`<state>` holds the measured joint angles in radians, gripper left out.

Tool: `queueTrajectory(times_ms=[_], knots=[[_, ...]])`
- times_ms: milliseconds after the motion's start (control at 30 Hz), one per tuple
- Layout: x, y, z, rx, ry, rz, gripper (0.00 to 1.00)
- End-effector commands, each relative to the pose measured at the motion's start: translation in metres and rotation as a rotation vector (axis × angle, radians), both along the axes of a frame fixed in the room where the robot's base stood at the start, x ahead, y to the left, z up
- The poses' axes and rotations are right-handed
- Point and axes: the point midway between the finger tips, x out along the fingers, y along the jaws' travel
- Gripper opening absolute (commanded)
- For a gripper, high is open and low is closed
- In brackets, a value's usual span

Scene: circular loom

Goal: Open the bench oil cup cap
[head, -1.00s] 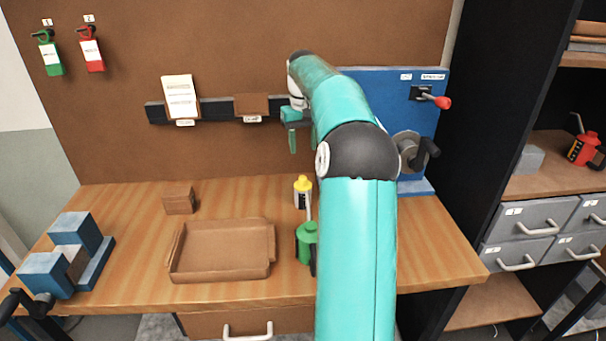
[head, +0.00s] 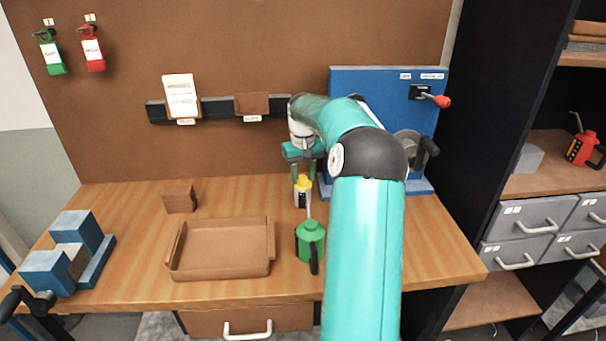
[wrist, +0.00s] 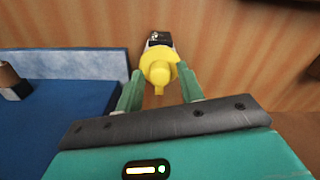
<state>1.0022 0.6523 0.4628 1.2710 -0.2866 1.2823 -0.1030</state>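A small bottle (head: 301,198) with a yellow cap (head: 303,184) and a black-and-white label stands upright on the bench. I see no other thing that is clearly an oil cup. My gripper (head: 308,174) points down just above and behind the yellow cap, seen from the head. In the wrist view, my gripper (wrist: 160,92) is open, its two green fingers spread on either side of the yellow cap (wrist: 158,67). The cap appears beyond or between the fingertips; contact cannot be told. The bottle's label (wrist: 160,40) shows behind the cap.
A green oil can (head: 311,241) with a thin spout stands just in front of the bottle. A brown tray (head: 218,276) lies to the left. A blue panel (head: 372,82) with a base and crank stands close behind and right. A blue vise (head: 45,273) is far left.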

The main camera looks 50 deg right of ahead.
Motion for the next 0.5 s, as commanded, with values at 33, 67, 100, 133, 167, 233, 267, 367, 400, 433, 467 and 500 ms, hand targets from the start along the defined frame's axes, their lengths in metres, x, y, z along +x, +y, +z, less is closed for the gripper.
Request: queueTrajectory(times_ms=[33, 67, 100, 133, 167, 233, 267, 367, 400, 433, 467, 500], knots=[[0.0000, 0.0000, 0.0001, 0.000, 0.000, 0.000, 0.27], [0.0000, 0.0000, 0.0001, 0.000, 0.000, 0.000, 0.21], [0.0000, 0.0000, 0.0002, 0.000, 0.000, 0.000, 0.13], [0.0000, 0.0000, 0.0002, 0.000, 0.000, 0.000, 0.07], [0.0000, 0.0000, 0.0002, 0.000, 0.000, 0.000, 0.01], [0.0000, 0.0000, 0.0003, 0.000, 0.000, 0.000, 0.00], [0.0000, 0.0000, 0.0003, 0.000, 0.000, 0.000, 0.00], [-0.0001, 0.0000, 0.0004, 0.000, 0.000, 0.001, 0.00], [-0.0001, 0.0000, 0.0005, 0.000, 0.000, 0.003, 0.00], [-0.0002, -0.0001, 0.0005, 0.000, 0.000, 0.006, 0.00], [-0.0003, -0.0003, 0.0006, 0.000, 0.000, 0.009, 0.00], [-0.0005, -0.0005, 0.0006, 0.000, 0.000, 0.015, 0.00]])
